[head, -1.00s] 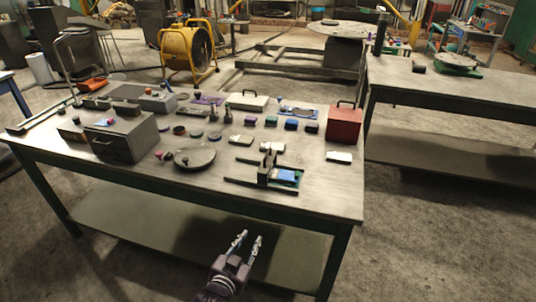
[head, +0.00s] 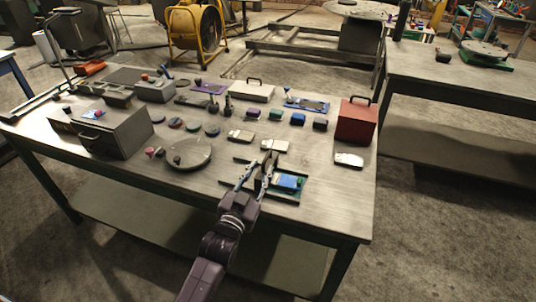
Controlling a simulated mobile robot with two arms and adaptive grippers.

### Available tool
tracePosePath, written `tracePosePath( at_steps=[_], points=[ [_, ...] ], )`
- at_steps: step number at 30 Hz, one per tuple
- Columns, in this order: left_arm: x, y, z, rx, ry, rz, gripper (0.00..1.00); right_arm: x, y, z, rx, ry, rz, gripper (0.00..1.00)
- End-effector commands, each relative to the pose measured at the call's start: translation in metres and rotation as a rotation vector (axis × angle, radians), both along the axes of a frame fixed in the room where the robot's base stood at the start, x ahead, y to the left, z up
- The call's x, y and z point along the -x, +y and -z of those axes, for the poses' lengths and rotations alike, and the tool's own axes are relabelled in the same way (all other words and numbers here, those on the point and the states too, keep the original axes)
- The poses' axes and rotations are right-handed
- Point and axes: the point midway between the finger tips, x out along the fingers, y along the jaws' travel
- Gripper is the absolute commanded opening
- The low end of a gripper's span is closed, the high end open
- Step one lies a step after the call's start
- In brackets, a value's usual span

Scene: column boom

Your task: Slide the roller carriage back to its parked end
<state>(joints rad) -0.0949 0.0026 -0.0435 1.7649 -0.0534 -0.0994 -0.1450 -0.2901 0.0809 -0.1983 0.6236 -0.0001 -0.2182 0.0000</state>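A small imprinter-like device lies near the front edge of the workbench, with a green base (head: 291,195), a blue card (head: 287,182) and dark rails. Its roller carriage (head: 268,168) is a dark upright piece at the left of the blue card, partly hidden by my gripper. My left gripper (head: 257,172) reaches over the front edge of the bench to the carriage. Its two fingers are spread, with the right one close to or overlapping the carriage; contact cannot be told. My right gripper is not in view.
A round grey plate (head: 190,154) lies left of the device, and two small pale boxes (head: 273,146) lie behind it. A grey drawer box (head: 123,134) stands left and a red box (head: 354,122) back right. Bare bench top (head: 340,195) lies to the right.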

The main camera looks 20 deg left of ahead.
Motion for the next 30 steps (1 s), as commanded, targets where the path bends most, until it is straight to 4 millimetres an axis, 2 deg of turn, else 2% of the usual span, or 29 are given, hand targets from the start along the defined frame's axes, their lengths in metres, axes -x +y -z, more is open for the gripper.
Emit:
tracePosePath(
  at_steps=[3,7,13,18,23,30],
  points=[
    [-0.021,-0.001,-0.003,0.001,-0.001,0.000,0.25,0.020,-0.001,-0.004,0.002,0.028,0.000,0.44],
    [-0.040,-0.002,-0.003,0.001,-0.002,0.000,0.25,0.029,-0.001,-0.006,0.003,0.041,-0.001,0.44],
    [-0.058,-0.002,-0.001,0.001,-0.001,0.000,0.25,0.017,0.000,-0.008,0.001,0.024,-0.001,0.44],
    [-0.061,-0.002,0.000,0.001,0.000,0.000,0.25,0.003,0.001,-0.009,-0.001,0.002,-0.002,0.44],
    [-0.061,-0.002,0.000,0.001,0.000,0.000,0.25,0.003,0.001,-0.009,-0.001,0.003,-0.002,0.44],
    [-0.061,-0.003,0.000,0.000,0.000,0.000,0.00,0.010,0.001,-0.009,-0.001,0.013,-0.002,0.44]
  ],
)
